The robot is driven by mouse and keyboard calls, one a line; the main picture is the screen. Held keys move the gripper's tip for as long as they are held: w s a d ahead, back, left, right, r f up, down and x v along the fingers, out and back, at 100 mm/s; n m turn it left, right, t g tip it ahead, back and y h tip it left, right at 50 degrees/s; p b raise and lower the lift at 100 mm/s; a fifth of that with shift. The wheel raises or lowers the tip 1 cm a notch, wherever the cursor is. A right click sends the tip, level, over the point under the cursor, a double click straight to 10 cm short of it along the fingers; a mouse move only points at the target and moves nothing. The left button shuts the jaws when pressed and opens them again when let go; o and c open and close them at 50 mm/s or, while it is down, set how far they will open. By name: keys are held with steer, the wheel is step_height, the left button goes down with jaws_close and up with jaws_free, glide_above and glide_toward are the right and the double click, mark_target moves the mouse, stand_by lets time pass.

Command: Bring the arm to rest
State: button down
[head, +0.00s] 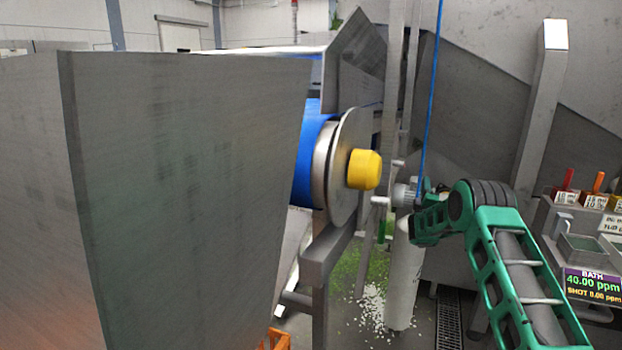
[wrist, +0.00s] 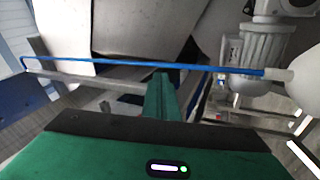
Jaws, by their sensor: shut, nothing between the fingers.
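My green arm (head: 500,255) reaches up from the lower right in the head view. Its gripper end (head: 428,222) is near the picture's middle right, in front of a pale vertical post. In the wrist view my green gripper (wrist: 162,98) points away from the camera, its fingers together with nothing seen between them.
A large grey metal panel (head: 185,190) fills the left. A conveyor roller with a yellow hub cap (head: 364,169) stands left of my gripper. A console with a display (head: 590,285) is at the right. Green and white bits lie on the floor (head: 372,300). A motor (wrist: 262,60) shows in the wrist view.

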steer(key=s+d+r+m+g+h, duration=0.1)
steer(key=s+d+r+m+g, duration=0.6)
steer(key=s, duration=0.3)
steer(key=s+d+r+m+g, duration=0.1)
steer(key=s+d+m+g, duration=0.1)
steer(key=s, duration=0.7)
steer(key=s+d+m+g, duration=0.2)
steer(key=s+g, duration=0.1)
steer(key=s, duration=0.6)
steer(key=s+a+f+m+g+y, duration=0.2)
steer(key=s+a, duration=0.3)
steer(key=s, duration=1.1)
steer(key=s+a+f+m+g+y, duration=0.3)
steer(key=s+a+g, duration=0.1)
steer(key=s, duration=1.3)
steer(key=s+a+f+m+g+y, duration=0.2)
steer(key=s+a, duration=0.4)
steer(key=s, duration=1.1)
steer(key=shift+s+f+m+g+y, duration=0.2)
steer(key=shift+f+m+g+y, duration=0.15)
steer(key=shift+g, duration=0.35)
steer(key=shift+a, duration=0.1)
